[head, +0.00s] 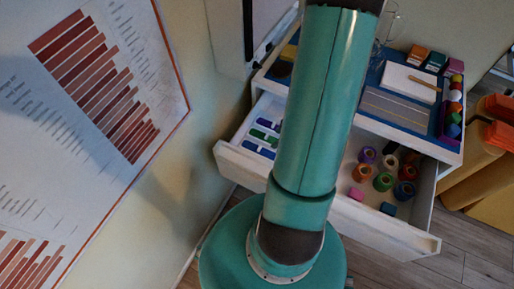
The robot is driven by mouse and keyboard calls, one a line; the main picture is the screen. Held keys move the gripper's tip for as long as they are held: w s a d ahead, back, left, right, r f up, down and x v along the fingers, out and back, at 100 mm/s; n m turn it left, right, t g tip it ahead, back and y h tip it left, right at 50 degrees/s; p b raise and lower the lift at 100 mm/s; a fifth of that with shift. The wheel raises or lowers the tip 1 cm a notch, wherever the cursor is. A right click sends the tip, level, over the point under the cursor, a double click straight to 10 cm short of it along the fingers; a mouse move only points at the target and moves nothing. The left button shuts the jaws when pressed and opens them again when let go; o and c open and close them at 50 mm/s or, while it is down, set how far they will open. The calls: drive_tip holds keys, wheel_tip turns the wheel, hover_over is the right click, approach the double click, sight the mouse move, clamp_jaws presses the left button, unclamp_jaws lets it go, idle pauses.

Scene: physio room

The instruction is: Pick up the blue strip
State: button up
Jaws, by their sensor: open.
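The open white drawer (231,162) holds a few coloured strips with white middles in its left part. A blue strip (259,149) lies nearest the drawer front. A green strip (263,135) lies behind it, and a darker blue or violet strip (267,123) lies farthest back. I cannot tell from the colours alone which of the two bluish strips is meant. My teal arm crosses the picture and hides the middle of the drawer. My gripper is out of view.
Several tape rolls (383,181) and small blocks sit in the drawer's right part. The cabinet top (398,106) above carries a white pad, small boxes and coloured balls. Orange-brown rolls (478,163) stand right. A wall chart (100,110) hangs left.

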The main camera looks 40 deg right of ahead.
sight(260, 148)
drive_tip(key=x, duration=0.4)
drive_tip(key=shift+a+f, duration=0.15)
drive_tip(key=shift+f, duration=0.15)
drive_tip(key=shift+x, duration=3.15)
drive_tip(key=shift+w+a+r, duration=0.1)
drive_tip(key=shift+w+r, duration=0.05)
drive_tip(key=shift+c, duration=0.2)
clamp_jaws()
